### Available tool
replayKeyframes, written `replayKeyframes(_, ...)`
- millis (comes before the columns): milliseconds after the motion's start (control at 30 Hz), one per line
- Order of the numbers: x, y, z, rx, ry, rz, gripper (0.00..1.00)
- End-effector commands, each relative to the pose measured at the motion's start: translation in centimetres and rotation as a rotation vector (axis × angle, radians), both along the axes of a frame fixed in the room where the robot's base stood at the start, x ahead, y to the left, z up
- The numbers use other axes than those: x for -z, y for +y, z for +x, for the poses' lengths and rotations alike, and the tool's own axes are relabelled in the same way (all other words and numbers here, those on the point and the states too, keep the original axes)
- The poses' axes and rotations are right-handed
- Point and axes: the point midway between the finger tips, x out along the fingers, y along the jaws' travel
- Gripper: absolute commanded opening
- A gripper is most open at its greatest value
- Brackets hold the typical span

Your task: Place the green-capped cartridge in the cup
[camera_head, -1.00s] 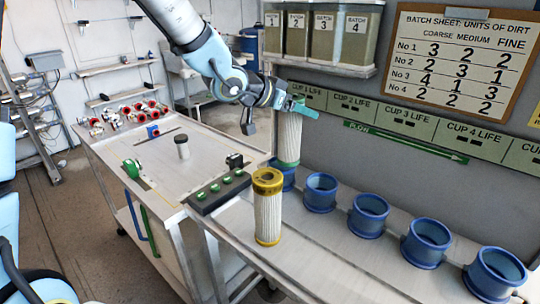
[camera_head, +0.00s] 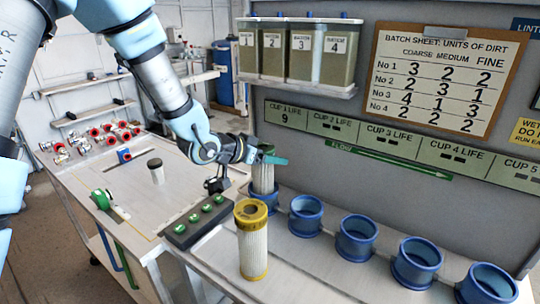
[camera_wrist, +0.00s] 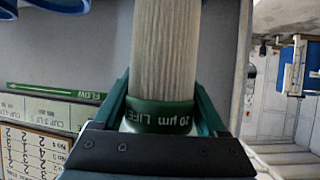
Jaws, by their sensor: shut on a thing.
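The green-capped cartridge (camera_head: 263,179) is upright with its lower end in the leftmost blue cup (camera_head: 272,202). Whether it rests on the cup's floor is hidden. My gripper (camera_head: 266,159) is shut on the cartridge at its green cap. In the wrist view the two green fingers (camera_wrist: 160,112) press on both sides of the green cap band, marked "20 µm LIFE", and the pleated white body (camera_wrist: 168,50) runs away from them.
A yellow-capped cartridge (camera_head: 252,238) stands on the bench in front of the cups. Several empty blue cups (camera_head: 356,238) continue to the right. A black strip with green buttons (camera_head: 199,221) lies left.

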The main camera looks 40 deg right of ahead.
Motion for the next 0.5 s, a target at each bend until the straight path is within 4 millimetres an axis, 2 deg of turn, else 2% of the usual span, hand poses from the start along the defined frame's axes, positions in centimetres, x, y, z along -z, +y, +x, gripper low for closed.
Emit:
replayKeyframes(400, 0.66, -0.01, 0.04, -0.001, -0.001, -0.001, 0.0)
replayKeyframes(433, 0.51, 0.0, 0.03, -0.001, 0.0, 0.0, 0.78)
replayKeyframes(500, 0.49, 0.0, 0.03, -0.001, 0.0, 0.0, 0.86)
